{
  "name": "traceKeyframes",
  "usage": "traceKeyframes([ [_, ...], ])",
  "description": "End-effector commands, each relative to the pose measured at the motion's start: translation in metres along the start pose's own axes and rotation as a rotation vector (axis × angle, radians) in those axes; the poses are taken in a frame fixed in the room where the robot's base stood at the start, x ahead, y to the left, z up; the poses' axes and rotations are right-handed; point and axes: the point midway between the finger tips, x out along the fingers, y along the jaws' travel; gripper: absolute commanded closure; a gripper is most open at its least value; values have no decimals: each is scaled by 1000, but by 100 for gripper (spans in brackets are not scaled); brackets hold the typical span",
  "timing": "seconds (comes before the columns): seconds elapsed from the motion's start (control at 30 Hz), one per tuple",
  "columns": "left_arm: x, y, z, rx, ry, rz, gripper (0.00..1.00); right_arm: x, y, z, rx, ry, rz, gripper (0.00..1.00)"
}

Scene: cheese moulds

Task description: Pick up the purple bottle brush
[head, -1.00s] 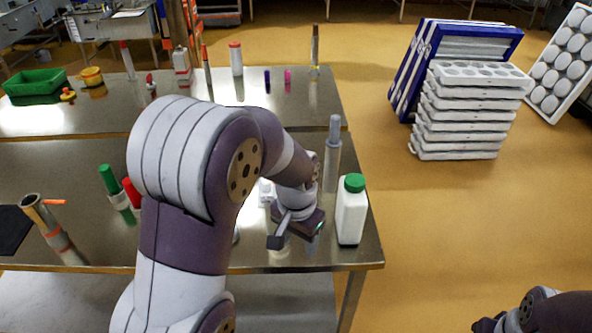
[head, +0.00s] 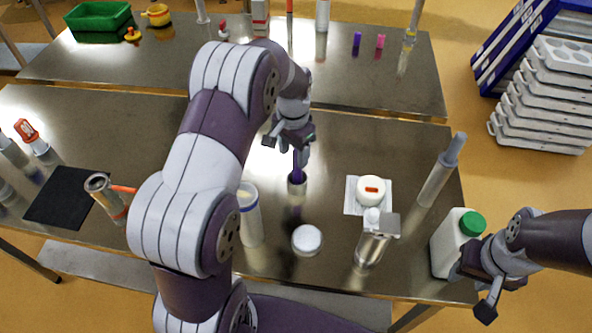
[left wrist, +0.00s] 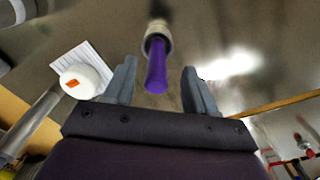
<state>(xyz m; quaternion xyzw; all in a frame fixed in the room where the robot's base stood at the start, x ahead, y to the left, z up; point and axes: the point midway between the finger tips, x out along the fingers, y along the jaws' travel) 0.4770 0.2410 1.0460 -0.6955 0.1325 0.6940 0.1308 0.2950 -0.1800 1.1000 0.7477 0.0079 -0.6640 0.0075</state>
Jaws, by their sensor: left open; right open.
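The purple bottle brush (head: 297,163) stands handle up in a small metallic cup (head: 297,187) on the front table. My left gripper (head: 290,140) is open just above it and partly covers the handle top. In the left wrist view the purple handle (left wrist: 156,68) points toward the camera, between the two open fingers of my left gripper (left wrist: 160,80), with a gap on both sides. The brush's lower end is hidden in the cup (left wrist: 158,35). My right gripper (head: 478,285) is open and empty at the right, beside the white bottle.
The white bottle with a green cap (head: 450,245) is at the table's right edge. A white tub (head: 371,190) on paper, a metal vessel (head: 373,240), a white round lid (head: 307,239) and a clear cylinder (head: 249,220) stand near. The back table (head: 200,70) holds small markers.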

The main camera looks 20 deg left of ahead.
Motion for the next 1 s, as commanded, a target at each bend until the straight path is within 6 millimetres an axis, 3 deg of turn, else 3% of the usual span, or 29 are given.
traceKeyframes([
  [0.13, 22, -1, -7, 1, -5, 3, 44, -18, 0, -2, 0, 0, 0, 57],
  [0.3, 48, -1, -8, 0, -3, 1, 44, -20, 0, -2, 0, 0, 0, 57],
  [0.5, 50, -1, -8, -1, -1, 0, 44, -19, 0, -2, 0, 0, 0, 57],
  [0.7, 50, -1, -8, -1, -1, 0, 100, -19, 0, -2, 0, 0, 0, 57],
  [1.0, 46, -2, -9, -1, 1, -1, 100, -17, 0, -2, 0, 0, 0, 57],
])
